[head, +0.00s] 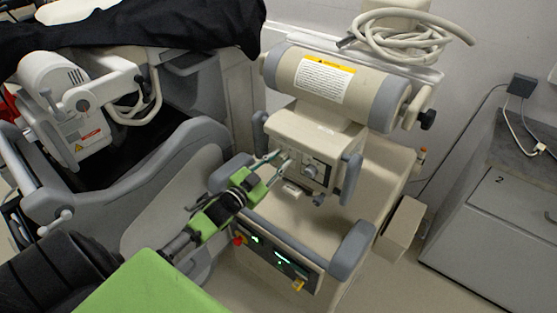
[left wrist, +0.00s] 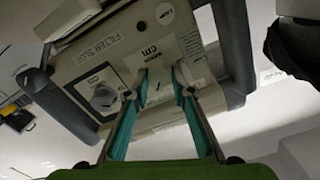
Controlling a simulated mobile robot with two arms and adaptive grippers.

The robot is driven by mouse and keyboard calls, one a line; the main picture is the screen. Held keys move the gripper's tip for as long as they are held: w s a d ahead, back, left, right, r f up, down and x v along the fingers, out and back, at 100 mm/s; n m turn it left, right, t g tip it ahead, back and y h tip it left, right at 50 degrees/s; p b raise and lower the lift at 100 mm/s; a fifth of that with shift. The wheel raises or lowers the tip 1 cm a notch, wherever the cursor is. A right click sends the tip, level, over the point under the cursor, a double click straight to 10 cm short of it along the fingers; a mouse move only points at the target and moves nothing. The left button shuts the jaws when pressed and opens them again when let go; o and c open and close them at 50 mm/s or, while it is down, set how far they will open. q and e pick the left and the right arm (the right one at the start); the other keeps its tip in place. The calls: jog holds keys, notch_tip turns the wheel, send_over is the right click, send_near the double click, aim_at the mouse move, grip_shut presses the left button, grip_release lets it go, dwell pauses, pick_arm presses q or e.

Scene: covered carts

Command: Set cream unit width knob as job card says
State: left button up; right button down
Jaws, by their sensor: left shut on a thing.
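The cream unit (head: 330,140) has a small control box with a knob panel (head: 318,178) on its front. In the left wrist view the panel carries "FILTER" lettering and a "cm" label. The width knob (left wrist: 158,86) sits by the "cm" label, between the teal fingers of my left gripper (left wrist: 160,84). My left gripper (head: 280,158) is shut on this knob, and its fingers hide much of it. A second, grey knob (left wrist: 103,97) near the "FILTER" lettering is free; it also shows in the head view (head: 310,172). The knob's setting cannot be read. My right gripper is not in view.
A cylinder (head: 335,85) with a yellow-headed label tops the cream unit, with a coiled cable (head: 400,40) above. Grey handles flank the control box. A partly black-covered unit (head: 75,110) stands left. A grey cabinet (head: 500,220) stands right.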

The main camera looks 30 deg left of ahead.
pick_arm(q)
jog(key=m, duration=0.5)
jog(key=shift+d+m+b, duration=0.1)
jog(key=shift+m+b, duration=0.2)
jog(key=shift+m, duration=0.1)
jog(key=m+b, duration=0.1)
jog(key=m, duration=0.3)
jog(key=shift+f+m, duration=0.1)
jog(key=shift+m, duration=0.5)
jog(key=o, duration=1.1)
jog(key=shift+s, duration=0.15)
jog(key=s, duration=1.1)
jog(key=shift+s+a, duration=0.35)
jog(key=shift+a, duration=0.05)
